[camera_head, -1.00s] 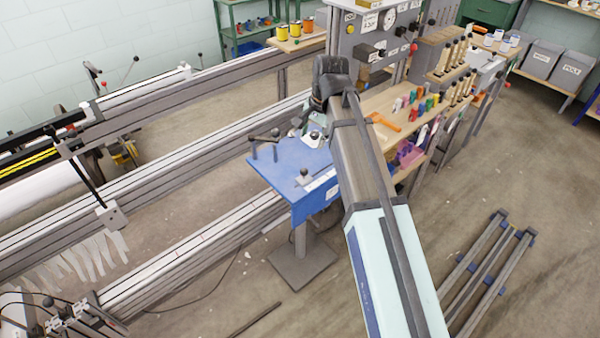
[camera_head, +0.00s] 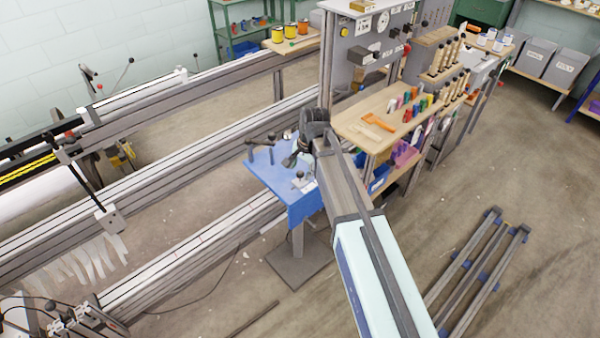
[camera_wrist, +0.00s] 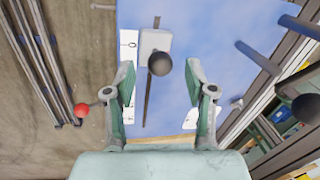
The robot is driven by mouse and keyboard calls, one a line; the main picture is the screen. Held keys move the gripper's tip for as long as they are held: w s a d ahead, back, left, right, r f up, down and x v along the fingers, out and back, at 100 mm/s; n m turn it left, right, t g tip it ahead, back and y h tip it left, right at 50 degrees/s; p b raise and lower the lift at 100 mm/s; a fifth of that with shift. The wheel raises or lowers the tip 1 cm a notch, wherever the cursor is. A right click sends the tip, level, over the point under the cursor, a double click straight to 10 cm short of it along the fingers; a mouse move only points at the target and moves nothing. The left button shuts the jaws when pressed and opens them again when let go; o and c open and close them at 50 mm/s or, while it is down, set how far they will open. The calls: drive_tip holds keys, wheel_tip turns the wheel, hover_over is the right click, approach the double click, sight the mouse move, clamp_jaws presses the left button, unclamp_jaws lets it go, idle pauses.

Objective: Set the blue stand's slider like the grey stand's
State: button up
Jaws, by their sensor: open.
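The blue stand (camera_head: 262,176) has a flat blue top, which also fills much of the wrist view (camera_wrist: 225,50). Its slider is a grey block (camera_wrist: 152,40) with a round black knob (camera_wrist: 160,64), on a dark slot running up and down in the wrist view. A white label strip with marks lies left of the slot. My gripper (camera_wrist: 159,85) is open, with one finger on each side of the slot just below the knob. It is empty; its height above the top is hard to tell. In the head view my gripper (camera_head: 291,160) is over the stand. I cannot make out the grey stand.
Dark handles on posts (camera_head: 262,142) stand on the blue top's far side. Long grey rails (camera_head: 150,198) run along the left. A wooden shelf with coloured items (camera_head: 385,115) is close on the right. Metal bars (camera_head: 480,265) lie on the floor.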

sight(301, 172)
drive_tip(key=shift+w+a+f, duration=0.1)
drive_tip(key=shift+a+f, duration=0.05)
drive_tip(key=shift+f, duration=0.7)
drive_tip(key=shift+w+a+f, duration=0.1)
drive_tip(key=shift+f, duration=0.7)
clamp_jaws()
